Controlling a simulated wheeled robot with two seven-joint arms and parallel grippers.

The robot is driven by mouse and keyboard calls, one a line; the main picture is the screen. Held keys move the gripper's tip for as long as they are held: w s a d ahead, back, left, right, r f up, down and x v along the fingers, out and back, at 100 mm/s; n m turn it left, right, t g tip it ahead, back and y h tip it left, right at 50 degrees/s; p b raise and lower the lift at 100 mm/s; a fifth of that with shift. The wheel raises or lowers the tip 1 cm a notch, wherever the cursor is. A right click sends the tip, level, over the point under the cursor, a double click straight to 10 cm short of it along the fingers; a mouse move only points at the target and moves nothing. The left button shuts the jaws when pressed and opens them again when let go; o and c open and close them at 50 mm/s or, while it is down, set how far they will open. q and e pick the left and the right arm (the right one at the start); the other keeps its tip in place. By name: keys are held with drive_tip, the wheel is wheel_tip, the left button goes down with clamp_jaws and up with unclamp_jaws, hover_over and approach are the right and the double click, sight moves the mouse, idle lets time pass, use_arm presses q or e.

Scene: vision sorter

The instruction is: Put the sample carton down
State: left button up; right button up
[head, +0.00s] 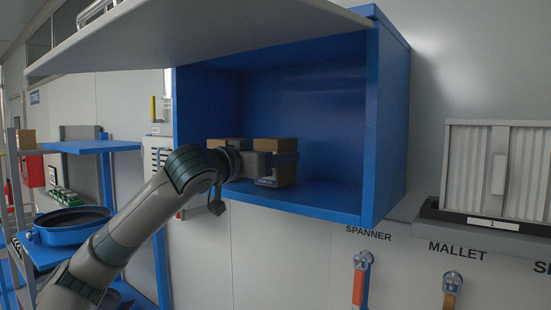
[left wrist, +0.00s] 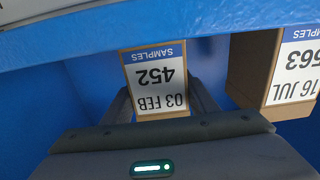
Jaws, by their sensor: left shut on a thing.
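My left gripper (head: 272,160) reaches into the open blue cabinet (head: 391,120) and is shut on a sample carton (head: 284,175), a brown box upright in the head view. In the left wrist view the held carton (left wrist: 160,85) sits between the fingers, its label reading "03 FEB 452 SAMPLES" upside down. The fingers cover part of its sides. I cannot tell whether its base touches the cabinet floor (head: 310,202). A second brown carton (head: 226,143) stands left of it, partly hidden by my wrist; its label in the left wrist view (left wrist: 298,65) shows "16 JUL" and "563". My right gripper is out of view.
The cabinet's raised door (head: 200,35) hangs over my arm. The cabinet's right side is free. A shuttered unit (head: 497,170) and tools labelled spanner (head: 360,280) and mallet (head: 450,291) are at right. A blue basin (head: 72,232) stands at left.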

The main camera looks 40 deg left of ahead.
use_arm(q)
drive_tip(key=shift+f, duration=0.15)
drive_tip(key=shift+f, duration=0.15)
drive_tip(key=o, duration=1.5)
drive_tip(key=shift+o, duration=0.2)
drive_tip(key=shift+s+d+b, duration=0.1)
drive_tip(key=shift+s+b, duration=0.3)
drive_tip(key=shift+s, duration=0.1)
drive_tip(key=s+d+b, duration=0.1)
drive_tip(key=s+b, duration=0.4)
drive_tip(key=s, duration=0.6)
drive_tip(key=shift+d+r, duration=0.15)
drive_tip(key=shift+r, duration=0.05)
